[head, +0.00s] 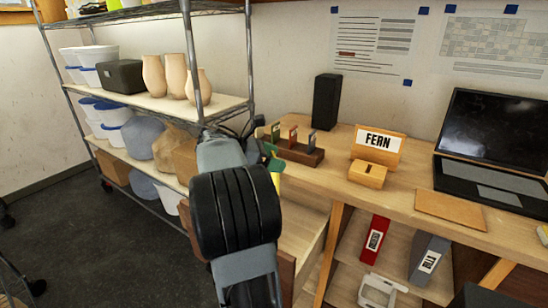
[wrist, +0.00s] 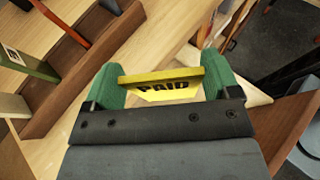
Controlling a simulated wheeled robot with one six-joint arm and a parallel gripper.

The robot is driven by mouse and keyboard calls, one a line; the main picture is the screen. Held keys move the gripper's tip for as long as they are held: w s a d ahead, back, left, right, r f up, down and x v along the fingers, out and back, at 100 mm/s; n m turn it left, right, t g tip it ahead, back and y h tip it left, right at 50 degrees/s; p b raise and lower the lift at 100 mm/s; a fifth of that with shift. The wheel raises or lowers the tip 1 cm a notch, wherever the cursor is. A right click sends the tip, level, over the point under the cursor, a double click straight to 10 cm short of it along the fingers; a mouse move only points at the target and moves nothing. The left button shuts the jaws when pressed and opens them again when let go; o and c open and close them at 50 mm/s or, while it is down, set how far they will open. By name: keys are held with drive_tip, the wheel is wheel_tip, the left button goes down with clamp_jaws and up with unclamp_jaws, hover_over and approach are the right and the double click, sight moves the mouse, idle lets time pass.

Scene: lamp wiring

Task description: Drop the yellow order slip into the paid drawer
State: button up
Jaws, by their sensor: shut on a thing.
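The yellow order slip (wrist: 160,76) is held between the green fingertips of my gripper (wrist: 163,84) in the wrist view. Dark letters on it read PAID. In the head view my arm hides most of my gripper (head: 268,158); a green finger and a bit of yellow show past the arm. A wooden drawer (head: 302,240) stands pulled out below the desk's left end, under and just in front of my gripper. Its brown front also shows at the right of the wrist view (wrist: 296,118). My arm hides part of the drawer, and I cannot read a label on it.
A rack with several upright pieces (head: 300,153) stands on the desk (head: 335,160) close by my gripper. A slotted wooden box (head: 368,174), a FERN sign (head: 378,143), a black speaker (head: 326,101) and a laptop (head: 490,150) stand further right. Wire shelving (head: 190,60) stands left.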

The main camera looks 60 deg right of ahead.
drive_tip(key=o, duration=1)
drive_tip(key=p+v, duration=0.1)
drive_tip(key=v, duration=1.3)
drive_tip(key=shift+d+p, duration=0.1)
drive_tip(key=shift+p, duration=0.3)
